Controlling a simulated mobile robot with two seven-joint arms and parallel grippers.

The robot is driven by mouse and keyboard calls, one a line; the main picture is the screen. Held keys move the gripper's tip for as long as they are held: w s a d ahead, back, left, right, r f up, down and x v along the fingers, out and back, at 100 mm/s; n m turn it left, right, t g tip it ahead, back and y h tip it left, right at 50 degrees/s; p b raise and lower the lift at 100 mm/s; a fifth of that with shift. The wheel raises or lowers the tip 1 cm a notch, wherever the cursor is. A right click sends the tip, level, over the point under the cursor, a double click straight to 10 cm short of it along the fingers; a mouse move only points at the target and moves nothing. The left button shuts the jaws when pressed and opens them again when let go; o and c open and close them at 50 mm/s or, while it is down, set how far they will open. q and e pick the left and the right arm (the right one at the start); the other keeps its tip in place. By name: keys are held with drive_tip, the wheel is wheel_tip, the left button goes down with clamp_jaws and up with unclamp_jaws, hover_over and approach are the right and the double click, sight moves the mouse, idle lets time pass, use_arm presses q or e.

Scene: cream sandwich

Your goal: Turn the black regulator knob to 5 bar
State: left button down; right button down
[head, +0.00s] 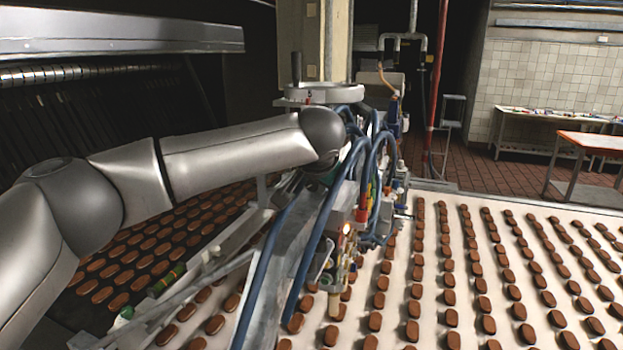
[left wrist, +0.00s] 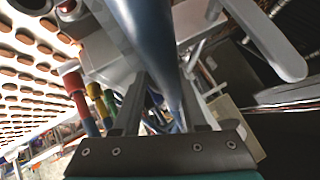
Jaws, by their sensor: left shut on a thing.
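My left arm reaches in from the left in the head view and ends against the hose-covered valve assembly (head: 362,190). The wrist end and hoses hide the fingertips there. In the left wrist view the two dark fingers of my left gripper (left wrist: 164,88) stand apart, one on each side of a thick blue hose (left wrist: 148,35) that crosses in front. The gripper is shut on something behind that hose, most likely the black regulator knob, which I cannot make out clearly. No pressure reading is legible. My right gripper is in neither view.
Rows of chocolate-coated biscuits lie on the white conveyor (head: 590,232) at right and on a dark belt at left. Blue hoses (head: 262,268) run close around the gripper. Red, yellow and green fittings (left wrist: 92,95) stand beside the left finger. A handwheel (head: 325,92) sits above.

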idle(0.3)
use_arm(q)
drive_tip(key=shift+c, duration=2.2)
unclamp_jaws()
drive_tip(key=b+v, duration=0.3)
drive_tip(key=v, duration=1.2)
drive_tip(key=shift+d+b, duration=0.2)
drive_tip(key=shift+b, duration=0.1)
drive_tip(key=shift+r, duration=0.15)
